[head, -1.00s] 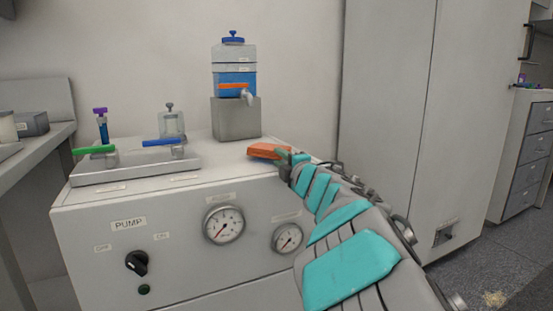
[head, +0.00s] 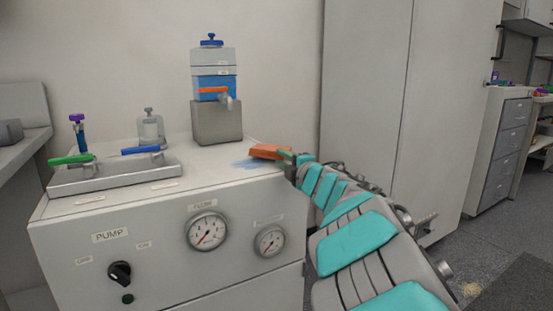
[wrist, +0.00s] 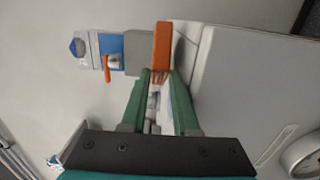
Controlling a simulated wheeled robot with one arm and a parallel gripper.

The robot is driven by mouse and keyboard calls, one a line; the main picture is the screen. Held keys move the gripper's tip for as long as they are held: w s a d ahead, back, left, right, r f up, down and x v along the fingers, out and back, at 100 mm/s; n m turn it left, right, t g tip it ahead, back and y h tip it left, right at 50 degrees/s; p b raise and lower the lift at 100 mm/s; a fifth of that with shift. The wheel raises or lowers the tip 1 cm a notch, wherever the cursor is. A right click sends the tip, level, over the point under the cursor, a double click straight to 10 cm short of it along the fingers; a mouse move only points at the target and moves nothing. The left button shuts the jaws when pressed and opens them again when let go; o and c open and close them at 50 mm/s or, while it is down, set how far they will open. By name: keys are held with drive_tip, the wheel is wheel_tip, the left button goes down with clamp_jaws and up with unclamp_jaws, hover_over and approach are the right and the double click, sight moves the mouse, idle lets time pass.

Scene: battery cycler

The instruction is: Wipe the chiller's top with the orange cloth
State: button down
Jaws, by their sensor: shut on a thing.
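The orange cloth (head: 269,151) is a folded block at the right part of the chiller's top (head: 215,165). My gripper (head: 287,157) comes in from the right and is shut on the cloth's near end. In the wrist view the cloth (wrist: 162,45) sits between the tips of the green fingers (wrist: 160,85). A blue smear (head: 250,163) lies on the white top just left of and below the cloth. The cloth is low over the top; I cannot tell whether it touches it.
A grey block (head: 217,122) carrying a blue tank (head: 214,82) with an orange-handled tap stands behind the cloth. A metal plate (head: 115,177) with green and blue valve handles lies at left. Gauges (head: 207,231) and a pump knob are on the front. A tall cabinet (head: 400,110) stands right.

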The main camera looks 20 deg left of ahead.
drive_tip(key=shift+s+d+f, duration=0.2)
drive_tip(key=shift+s+d, duration=0.1)
drive_tip(key=shift+d, duration=0.2)
drive_tip(key=s+a+b, duration=0.1)
drive_tip(key=s+a, duration=0.2)
drive_tip(key=s+a+b, duration=0.1)
drive_tip(key=s+a, duration=0.2)
drive_tip(key=s, duration=0.1)
drive_tip(key=s+a+b, duration=0.1)
drive_tip(key=s+a, duration=0.2)
drive_tip(key=shift+s+r, duration=0.1)
drive_tip(key=shift+s, duration=0.1)
idle(1.2)
drive_tip(key=shift+w+d+p, duration=0.6)
drive_tip(key=shift+w+d, duration=0.9)
drive_tip(key=shift+w, duration=0.25)
drive_tip(key=shift+w+d+p, duration=0.55)
drive_tip(key=shift+w+d, duration=1)
drive_tip(key=shift+w, duration=0.2)
drive_tip(key=shift+w+d+p, duration=0.6)
drive_tip(key=shift+w+d, duration=0.9)
drive_tip(key=shift+w, duration=0.25)
